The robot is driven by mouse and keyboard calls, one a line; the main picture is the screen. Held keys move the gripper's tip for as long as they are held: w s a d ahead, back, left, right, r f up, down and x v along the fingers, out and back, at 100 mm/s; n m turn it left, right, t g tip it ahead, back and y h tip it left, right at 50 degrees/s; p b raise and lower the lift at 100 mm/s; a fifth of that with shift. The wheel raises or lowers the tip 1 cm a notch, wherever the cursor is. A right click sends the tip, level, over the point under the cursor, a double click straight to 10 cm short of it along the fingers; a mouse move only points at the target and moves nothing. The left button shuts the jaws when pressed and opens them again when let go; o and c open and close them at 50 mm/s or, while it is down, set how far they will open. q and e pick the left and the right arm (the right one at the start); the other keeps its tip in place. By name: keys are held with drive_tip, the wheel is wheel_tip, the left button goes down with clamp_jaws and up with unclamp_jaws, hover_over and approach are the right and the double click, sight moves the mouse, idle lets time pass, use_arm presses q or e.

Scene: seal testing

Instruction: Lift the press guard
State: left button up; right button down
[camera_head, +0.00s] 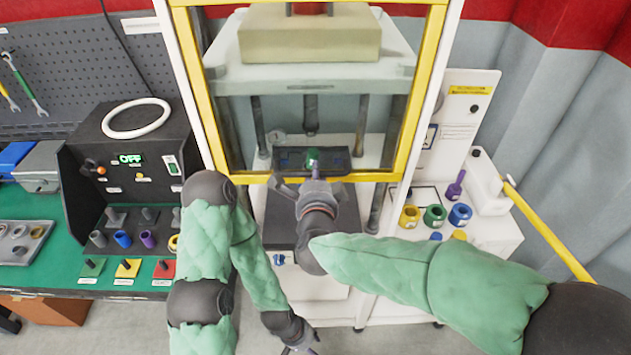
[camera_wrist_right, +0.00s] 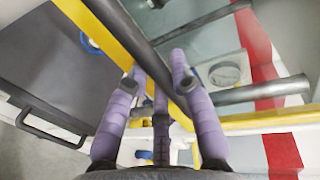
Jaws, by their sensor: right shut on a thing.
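The press guard (camera_head: 441,55) is a clear panel in a yellow frame on the front of the white press. Its lower yellow bar runs across the middle of the head view. My right gripper (camera_head: 313,183) is at the middle of that bar and shut on the guard. In the right wrist view, the purple fingers (camera_wrist_right: 160,85) are around the yellow frame (camera_wrist_right: 105,38), with a dark bar crossing close by. The fingers hide part of the grip. My left gripper (camera_head: 300,349) is low at the bottom edge, mostly cut off, apart from the guard.
A dark control box (camera_head: 85,140) reading OFF, with a white ring on top, stands on the green bench (camera_head: 60,265) at left. Coloured rings (camera_head: 435,215) sit on the white side shelf at right. A yellow rail (camera_head: 545,230) runs along the far right.

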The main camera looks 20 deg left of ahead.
use_arm(q)
drive_tip(key=shift+r, duration=0.3)
use_arm(e)
drive_tip(key=shift+r, duration=0.45)
drive_tip(key=c, duration=1.1)
unclamp_jaws()
drive_tip(key=shift+o, duration=0.2)
drive_tip(key=v, duration=1.2)
drive_tip(key=shift+f, duration=0.1)
